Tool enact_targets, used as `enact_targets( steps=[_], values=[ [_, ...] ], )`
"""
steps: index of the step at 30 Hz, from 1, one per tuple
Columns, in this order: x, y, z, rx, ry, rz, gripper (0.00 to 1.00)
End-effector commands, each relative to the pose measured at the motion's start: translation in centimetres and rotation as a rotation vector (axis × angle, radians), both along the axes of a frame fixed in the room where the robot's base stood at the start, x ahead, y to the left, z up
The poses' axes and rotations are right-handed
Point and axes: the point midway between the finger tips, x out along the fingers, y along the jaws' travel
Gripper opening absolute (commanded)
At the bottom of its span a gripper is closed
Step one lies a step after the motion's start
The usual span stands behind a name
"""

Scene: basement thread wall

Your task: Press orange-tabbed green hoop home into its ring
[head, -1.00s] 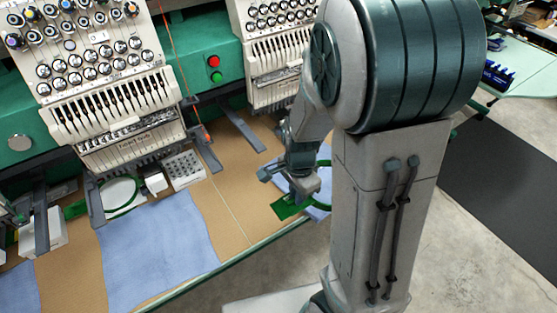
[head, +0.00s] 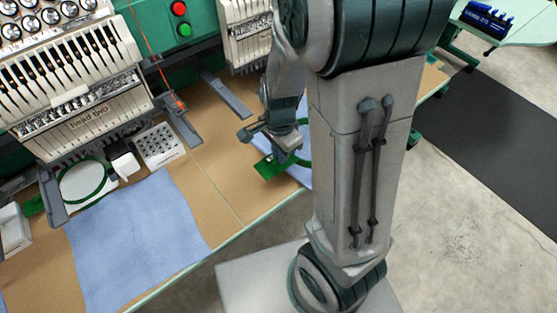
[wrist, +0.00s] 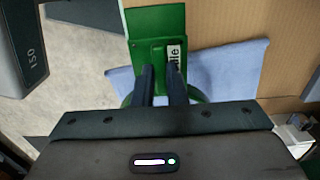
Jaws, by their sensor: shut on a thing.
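A green hoop with a flat green plate (head: 270,169) is at my gripper, over a blue cloth at the right end of the tan table. In the wrist view its plate (wrist: 155,22) carries a white label of which "dle" can be read. Part of its ring (wrist: 203,97) curves out below my fingers. My gripper (wrist: 160,72) is shut on the green hoop, its two dark fingers at a raised part of the plate. My arm hides part of the hoop in the head view. I see no orange tab on it, and cannot tell how it sits in any ring.
Another green hoop (head: 84,181) with white fabric lies under the embroidery head (head: 83,125) at the left. A white box with holes (head: 160,144) stands beside it. A grey bracket (head: 222,94) reaches over the table. Blue cloth (head: 137,240) hangs at the front edge.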

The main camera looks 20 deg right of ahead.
Motion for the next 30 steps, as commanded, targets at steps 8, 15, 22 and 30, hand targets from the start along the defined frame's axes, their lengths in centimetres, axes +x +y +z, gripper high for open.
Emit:
enact_targets(
  steps=[8, 15, 22, 30],
  values=[
    [0.2, -0.1, -1.9, 0.0, -0.001, 0.0, 0.0],
    [1.7, -0.8, -2.6, -0.001, 0.0, -0.003, 0.0],
    [3.7, -1.7, -3.3, -0.001, 0.0, -0.002, 0.0],
    [6.1, -2.7, -4.1, -0.001, -0.001, -0.002, 0.0]
  ],
)
